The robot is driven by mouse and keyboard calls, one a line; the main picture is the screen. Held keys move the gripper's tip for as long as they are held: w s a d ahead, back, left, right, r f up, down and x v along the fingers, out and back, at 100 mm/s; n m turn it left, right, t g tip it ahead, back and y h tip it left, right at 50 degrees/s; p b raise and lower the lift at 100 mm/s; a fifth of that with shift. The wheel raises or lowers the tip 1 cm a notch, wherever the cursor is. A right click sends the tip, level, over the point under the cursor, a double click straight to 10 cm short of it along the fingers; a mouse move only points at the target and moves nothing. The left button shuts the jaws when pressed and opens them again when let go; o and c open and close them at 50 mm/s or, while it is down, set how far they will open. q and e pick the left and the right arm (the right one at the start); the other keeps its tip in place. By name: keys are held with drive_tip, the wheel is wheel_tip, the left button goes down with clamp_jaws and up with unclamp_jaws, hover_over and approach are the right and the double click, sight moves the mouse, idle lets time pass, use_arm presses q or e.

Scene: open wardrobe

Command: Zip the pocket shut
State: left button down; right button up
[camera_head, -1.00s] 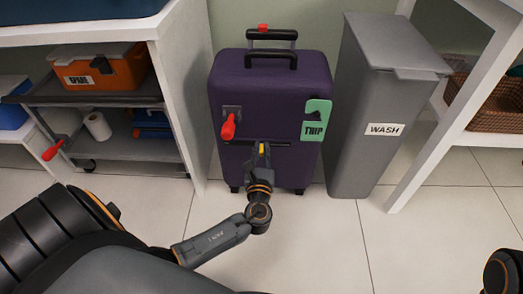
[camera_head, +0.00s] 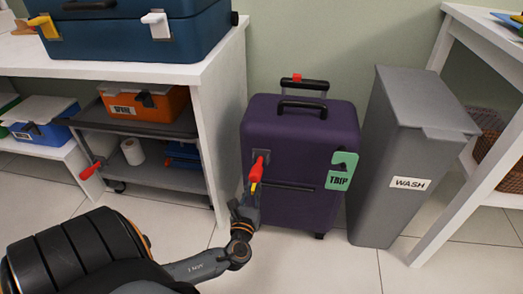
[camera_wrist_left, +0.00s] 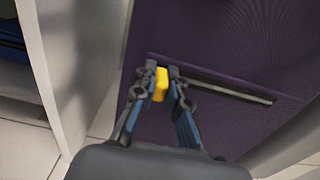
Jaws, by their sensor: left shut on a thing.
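The purple suitcase (camera_head: 300,135) stands upright on the floor, with its front pocket's dark zip line (camera_head: 293,187) running across it. My left gripper (camera_head: 250,195) is at the left end of this line, shut on the small yellow zip pull (camera_head: 254,186). In the left wrist view, the yellow zip pull (camera_wrist_left: 160,84) sits between the two fingers of my left gripper (camera_wrist_left: 161,80). The dark zip line (camera_wrist_left: 225,87) stretches away to the right of the fingers there. My right gripper is out of view.
A red-handled latch (camera_head: 258,166) sits just above my gripper, and a green TRIP tag (camera_head: 341,171) hangs at right. A grey WASH bin (camera_head: 405,155) stands to the right. A white shelf unit's side panel (camera_head: 222,130) is close on the left. Floor in front is clear.

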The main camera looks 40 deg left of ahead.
use_arm(q)
drive_tip(key=shift+s+a, duration=0.1)
drive_tip(key=shift+a, duration=0.1)
drive_tip(key=c, duration=1.4)
unclamp_jaws()
drive_tip(key=shift+s, duration=0.1)
drive_tip(key=shift+o, duration=0.2)
drive_tip(key=shift+s+d, duration=0.1)
drive_tip(key=shift+s, duration=0.05)
drive_tip(key=v, duration=1.1)
drive_tip(key=shift+s+d, duration=0.25)
